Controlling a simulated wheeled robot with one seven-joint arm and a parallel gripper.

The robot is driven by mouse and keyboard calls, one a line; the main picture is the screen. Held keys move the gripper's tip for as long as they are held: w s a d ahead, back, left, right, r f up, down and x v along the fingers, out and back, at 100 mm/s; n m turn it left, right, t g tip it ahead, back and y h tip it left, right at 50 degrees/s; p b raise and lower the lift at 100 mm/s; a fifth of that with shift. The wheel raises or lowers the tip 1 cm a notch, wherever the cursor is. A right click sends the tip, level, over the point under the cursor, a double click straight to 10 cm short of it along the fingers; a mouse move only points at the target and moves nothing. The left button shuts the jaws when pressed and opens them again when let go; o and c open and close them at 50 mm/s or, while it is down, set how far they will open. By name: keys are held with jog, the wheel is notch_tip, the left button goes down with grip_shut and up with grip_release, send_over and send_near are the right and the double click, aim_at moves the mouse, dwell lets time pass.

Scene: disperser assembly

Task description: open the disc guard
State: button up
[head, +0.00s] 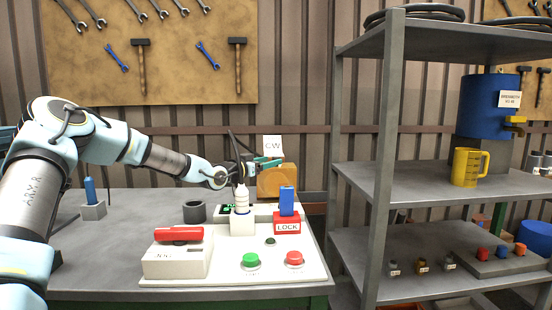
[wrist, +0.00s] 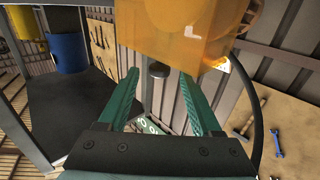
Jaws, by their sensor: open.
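The disc guard is an orange, box-like cover (head: 279,184) at the back of the bench in the head view. In the wrist view the see-through orange guard (wrist: 190,30) fills the top middle, just beyond my fingertips. My gripper (head: 268,162) is at the upper left of the guard in the head view. In the wrist view my gripper (wrist: 158,73) has its two green fingers spread apart. The disc itself cannot be made out.
A white bottle-like post (head: 241,198) stands in front of my wrist. A blue block on a red LOCK base (head: 287,224) is at its right. Green (head: 250,260) and red (head: 294,258) buttons and a red-handled box (head: 178,255) are nearer. Metal shelves (head: 384,150) stand at the right.

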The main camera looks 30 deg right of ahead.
jog(key=shift+p+x, duration=0.35)
jog(key=shift+x, duration=1.7)
jog(key=shift+c, duration=0.3)
grip_shut()
